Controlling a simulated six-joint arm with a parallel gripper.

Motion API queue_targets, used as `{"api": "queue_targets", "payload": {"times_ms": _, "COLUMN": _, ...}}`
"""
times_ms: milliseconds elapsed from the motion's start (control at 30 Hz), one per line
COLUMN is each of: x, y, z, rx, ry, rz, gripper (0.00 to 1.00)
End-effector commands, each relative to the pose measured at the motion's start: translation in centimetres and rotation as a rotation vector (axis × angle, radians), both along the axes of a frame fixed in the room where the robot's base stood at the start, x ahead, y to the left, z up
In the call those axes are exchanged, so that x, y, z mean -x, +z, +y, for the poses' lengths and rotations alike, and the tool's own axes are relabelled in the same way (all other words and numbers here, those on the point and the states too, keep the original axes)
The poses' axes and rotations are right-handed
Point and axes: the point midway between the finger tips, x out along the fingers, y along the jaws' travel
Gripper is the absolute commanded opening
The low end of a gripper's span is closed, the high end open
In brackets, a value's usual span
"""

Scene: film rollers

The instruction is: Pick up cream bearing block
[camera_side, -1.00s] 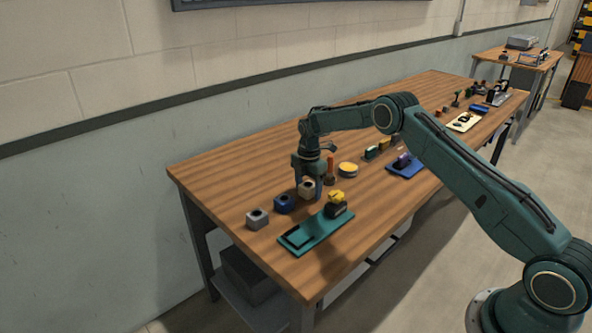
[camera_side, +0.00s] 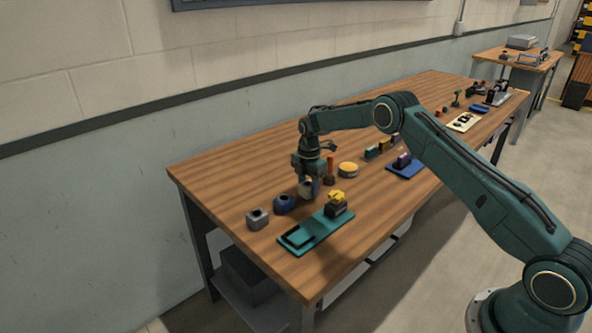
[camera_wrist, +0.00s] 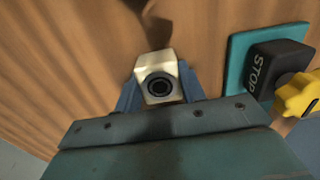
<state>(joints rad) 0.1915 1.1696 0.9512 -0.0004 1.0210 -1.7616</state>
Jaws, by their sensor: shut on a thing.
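The cream bearing block (camera_side: 306,188) is a small block with a dark round bore. It sits between the fingers of my gripper (camera_side: 308,190), which is shut on it. In the wrist view the cream block (camera_wrist: 161,77) shows with its bore facing the camera and the blue fingers of my gripper (camera_wrist: 158,92) on both sides of it. The block is at or very near the wooden table top; I cannot tell whether it is lifted clear.
A blue block (camera_side: 284,204) and a grey block (camera_side: 257,219) stand to the left. A teal plate (camera_side: 318,232) with a black block (camera_side: 337,209) and yellow knob (camera_side: 337,196) lies in front. An orange-brown post (camera_side: 331,171) and yellow disc (camera_side: 348,169) stand close behind.

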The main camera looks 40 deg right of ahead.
Motion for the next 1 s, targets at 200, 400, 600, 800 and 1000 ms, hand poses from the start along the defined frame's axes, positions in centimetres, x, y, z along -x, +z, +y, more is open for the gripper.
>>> {"api": "queue_targets", "payload": {"times_ms": 200, "x": -0.1, "y": 1.6, "z": 0.0, "rx": 0.001, "ry": 0.000, "rz": -0.005, "gripper": 0.04}}
{"api": "queue_targets", "payload": {"times_ms": 400, "x": -0.1, "y": 4.5, "z": 0.0, "rx": 0.001, "ry": 0.000, "rz": -0.006, "gripper": 0.04}}
{"api": "queue_targets", "payload": {"times_ms": 600, "x": -0.1, "y": 8.5, "z": 0.0, "rx": 0.001, "ry": 0.000, "rz": -0.007, "gripper": 0.04}}
{"api": "queue_targets", "payload": {"times_ms": 800, "x": -0.1, "y": 12.8, "z": 0.0, "rx": 0.001, "ry": 0.000, "rz": -0.007, "gripper": 0.04}}
{"api": "queue_targets", "payload": {"times_ms": 1000, "x": -0.1, "y": 16.5, "z": 0.0, "rx": 0.001, "ry": 0.000, "rz": -0.006, "gripper": 0.04}}
